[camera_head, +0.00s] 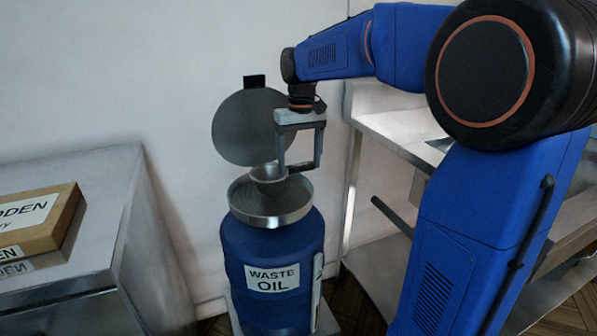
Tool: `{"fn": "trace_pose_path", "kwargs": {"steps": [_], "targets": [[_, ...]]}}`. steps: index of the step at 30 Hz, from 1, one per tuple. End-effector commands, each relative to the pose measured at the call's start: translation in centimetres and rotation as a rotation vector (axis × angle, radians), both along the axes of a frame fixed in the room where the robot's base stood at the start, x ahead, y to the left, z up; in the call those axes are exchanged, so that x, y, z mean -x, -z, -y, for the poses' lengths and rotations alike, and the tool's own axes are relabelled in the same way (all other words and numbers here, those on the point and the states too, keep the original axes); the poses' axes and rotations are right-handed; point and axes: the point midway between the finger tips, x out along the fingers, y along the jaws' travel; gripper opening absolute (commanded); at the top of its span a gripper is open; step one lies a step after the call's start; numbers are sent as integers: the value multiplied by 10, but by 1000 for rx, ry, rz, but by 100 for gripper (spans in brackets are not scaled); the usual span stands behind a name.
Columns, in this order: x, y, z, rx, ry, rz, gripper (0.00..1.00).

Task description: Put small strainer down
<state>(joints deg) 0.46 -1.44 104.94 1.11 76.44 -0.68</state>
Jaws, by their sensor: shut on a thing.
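My gripper (300,166) points down above the right side of the blue waste oil drum (240,245). It is shut on a small strainer (268,173), a small grey metal bowl at the left of the fingers. The strainer is over the wide metal funnel-like pan (270,222) on top of the drum. Its lower part overlaps the pan's far inside in the picture, and I cannot tell whether it touches the pan. The exact grip on the strainer is too small to make out.
A round grey lid (245,128) with a black tab stands raised behind the pan. A steel counter (75,165) with a labelled wooden box (35,222) is at the left. A steel shelf unit (375,125) stands at the right, partly behind my arm.

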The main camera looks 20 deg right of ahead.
Motion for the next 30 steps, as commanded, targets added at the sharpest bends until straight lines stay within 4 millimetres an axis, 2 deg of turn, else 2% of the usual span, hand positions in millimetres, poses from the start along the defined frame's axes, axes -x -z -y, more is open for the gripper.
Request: {"fn": "trace_pose_path", "kwargs": {"steps": [7, 18, 19, 21, 30], "targets": [[0, 30, 0, 0, 0, -2, 49], [0, 35, 0, 0, 0, -1, 49], [0, 35, 0, 0, 0, -1, 81], [0, 35, 0, 0, 0, -1, 92], [0, 33, 0, 0, 0, 0, 92]]}}
